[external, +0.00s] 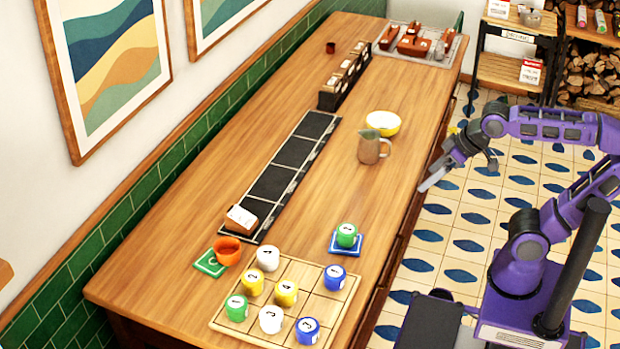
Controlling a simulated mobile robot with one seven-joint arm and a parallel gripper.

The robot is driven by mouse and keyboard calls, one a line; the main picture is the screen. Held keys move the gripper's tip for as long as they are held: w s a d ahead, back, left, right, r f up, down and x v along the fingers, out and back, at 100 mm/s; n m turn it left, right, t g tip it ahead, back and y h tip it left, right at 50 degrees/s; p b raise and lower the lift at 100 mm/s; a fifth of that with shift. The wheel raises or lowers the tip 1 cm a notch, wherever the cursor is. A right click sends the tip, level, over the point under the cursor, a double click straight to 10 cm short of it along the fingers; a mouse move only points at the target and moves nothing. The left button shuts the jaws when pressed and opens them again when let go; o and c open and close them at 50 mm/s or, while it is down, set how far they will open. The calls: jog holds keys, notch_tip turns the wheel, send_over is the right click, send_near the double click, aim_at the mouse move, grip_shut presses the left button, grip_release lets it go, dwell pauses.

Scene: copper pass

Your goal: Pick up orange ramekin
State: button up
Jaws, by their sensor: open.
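My gripper (436,172) is open and empty. It hangs at the counter's right edge, across the counter from the ramekin and well apart from it.
Near the ramekin lies a wooden grid board (245,317) with several numbered cups. A green cup (346,235) sits on a blue coaster. A black slotted strip (285,175), a card block (241,219), a pitcher (371,149) and a yellow-white bowl (383,123) stand farther back.

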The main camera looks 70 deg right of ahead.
jog(key=w+d+r+m+t+h, duration=0.2)
jog(key=w+d+r+m+t, duration=0.15)
jog(key=w+d+r, duration=0.75)
jog(key=w+d+r+m+t+h, duration=0.2)
jog(key=w+d+r+m, duration=0.45)
jog(key=w, duration=0.55)
jog(key=w+d+r+m+t+h+b, duration=0.1)
jog(key=w+r+t+h, duration=0.15)
jog(key=r, duration=0.65)
jog(key=w+r+t+h, duration=0.1)
jog(key=w+r+t, duration=0.15)
jog(key=r, duration=0.65)
jog(key=m+g+y+b, duration=0.4)
jog(key=m+g+y, duration=0.7)
jog(key=y, duration=0.8)
send_near(218, 256)
jog(key=shift+m+t, duration=0.8)
jog(key=shift+t, duration=0.05)
jog(key=shift+w+a+f, duration=0.6)
jog(key=shift+a+f, duration=0.25)
jog(key=shift+f, duration=0.05)
jog(key=shift+w+a+f, duration=0.65)
jog(key=shift+a+f, duration=0.2)
jog(key=shift+f, duration=0.1)
